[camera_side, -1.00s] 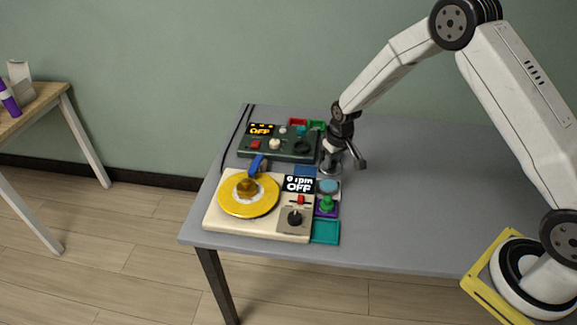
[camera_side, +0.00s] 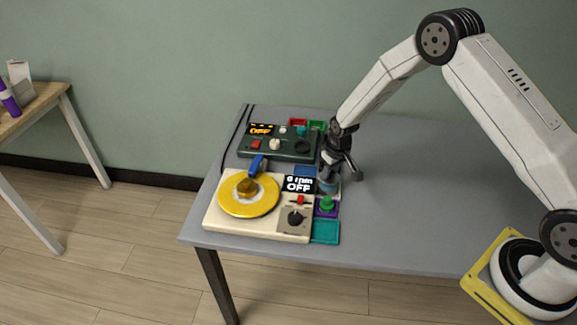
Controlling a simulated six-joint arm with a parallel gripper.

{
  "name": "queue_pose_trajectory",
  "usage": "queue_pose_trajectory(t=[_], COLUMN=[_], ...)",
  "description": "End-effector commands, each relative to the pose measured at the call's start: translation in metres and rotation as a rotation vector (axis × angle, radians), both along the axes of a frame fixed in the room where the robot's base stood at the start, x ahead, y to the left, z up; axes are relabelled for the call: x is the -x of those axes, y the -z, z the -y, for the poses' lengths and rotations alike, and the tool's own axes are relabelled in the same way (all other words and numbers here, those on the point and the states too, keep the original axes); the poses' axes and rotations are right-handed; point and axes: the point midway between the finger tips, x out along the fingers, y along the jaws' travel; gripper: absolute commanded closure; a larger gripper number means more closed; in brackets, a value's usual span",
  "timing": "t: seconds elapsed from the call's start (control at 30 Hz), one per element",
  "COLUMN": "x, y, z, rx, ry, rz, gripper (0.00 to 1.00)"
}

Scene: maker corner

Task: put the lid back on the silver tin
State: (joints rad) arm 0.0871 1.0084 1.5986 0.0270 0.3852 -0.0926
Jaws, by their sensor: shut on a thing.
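A small round tin (camera_side: 328,190) stands at the right side of the cream turntable device, with some teal showing at it. My gripper (camera_side: 330,174) is right over it, pointing down, shut on a small silver lid. The lid is mostly hidden by my fingers and too small to make out well. I cannot tell whether the lid touches the tin's rim or is still just above it.
The cream device (camera_side: 225,222) carries a yellow disc (camera_side: 237,205). A dark green control box (camera_side: 285,155) stands behind. A green knob piece (camera_side: 327,203) and a teal tray (camera_side: 325,232) lie in front of the tin. The grey table (camera_side: 430,200) is clear to the right.

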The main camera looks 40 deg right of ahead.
Motion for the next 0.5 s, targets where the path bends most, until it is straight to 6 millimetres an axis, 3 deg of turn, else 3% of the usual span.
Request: queue_pose_trajectory(t=[0.5], x=[0.0], y=[0.024], z=[0.0], rx=[0.0], ry=[0.0], rz=[0.0], gripper=[1.0])
